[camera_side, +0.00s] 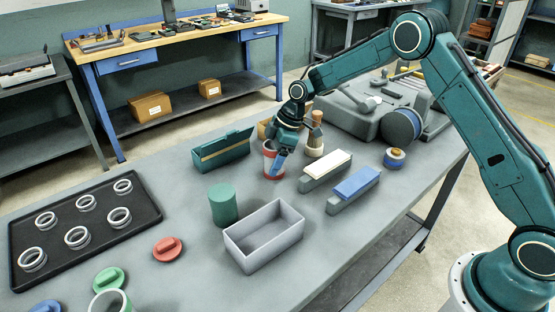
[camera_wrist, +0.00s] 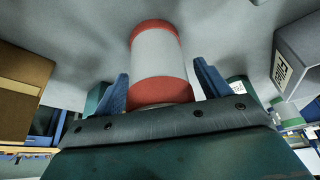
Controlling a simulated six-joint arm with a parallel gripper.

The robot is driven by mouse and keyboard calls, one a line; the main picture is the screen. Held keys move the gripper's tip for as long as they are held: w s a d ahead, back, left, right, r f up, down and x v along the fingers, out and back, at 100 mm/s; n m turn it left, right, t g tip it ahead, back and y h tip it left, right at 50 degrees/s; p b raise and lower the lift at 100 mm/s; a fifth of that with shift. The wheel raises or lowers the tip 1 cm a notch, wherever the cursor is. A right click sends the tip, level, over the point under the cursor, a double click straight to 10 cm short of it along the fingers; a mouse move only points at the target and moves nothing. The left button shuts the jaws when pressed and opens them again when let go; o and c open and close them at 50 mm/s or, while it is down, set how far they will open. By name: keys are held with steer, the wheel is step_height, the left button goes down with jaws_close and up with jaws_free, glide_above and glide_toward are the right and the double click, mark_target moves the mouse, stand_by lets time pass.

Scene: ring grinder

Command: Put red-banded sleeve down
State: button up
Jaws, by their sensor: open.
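The red-banded sleeve (camera_side: 269,161) is white with a red band at each end. In the side view it appears to stand upright on the grey workbench (camera_side: 190,277), behind the grey open bin. My gripper (camera_side: 279,160) is at the sleeve, coming down from above right, and partly covers it. In the wrist view the sleeve (camera_wrist: 158,55) lies between the two blue fingers of my gripper (camera_wrist: 161,70). The fingers are open, and a gap shows beside the sleeve on each side. The sleeve's near end is hidden behind my gripper's body.
A teal box (camera_side: 222,150) stands left of the sleeve, and a wooden-handled tool (camera_side: 315,140) close on its right. White-topped (camera_side: 325,170) and blue-topped (camera_side: 355,186) blocks lie to the right. A green cylinder (camera_side: 223,205) and the grey bin (camera_side: 263,238) stand in front.

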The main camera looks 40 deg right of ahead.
steer(key=v, duration=1.2)
steer(key=shift+r, duration=0.15)
stand_by(0.3)
steer(key=s+r+m+t+h, duration=0.2)
steer(key=s+r+m, duration=0.4)
steer(key=s+r, duration=1)
steer(key=s+f+m+h, duration=0.1)
steer(key=s+f+m, duration=0.1)
steer(key=s, duration=0.9)
steer(key=s+d+f+m+t+h, duration=0.1)
steer(key=s+m, duration=0.3)
steer(key=s, duration=0.7)
steer(key=shift+d+f+m+t, duration=0.25)
steer(key=shift+f+m+t, duration=0.05)
steer(key=shift+f, duration=0.2)
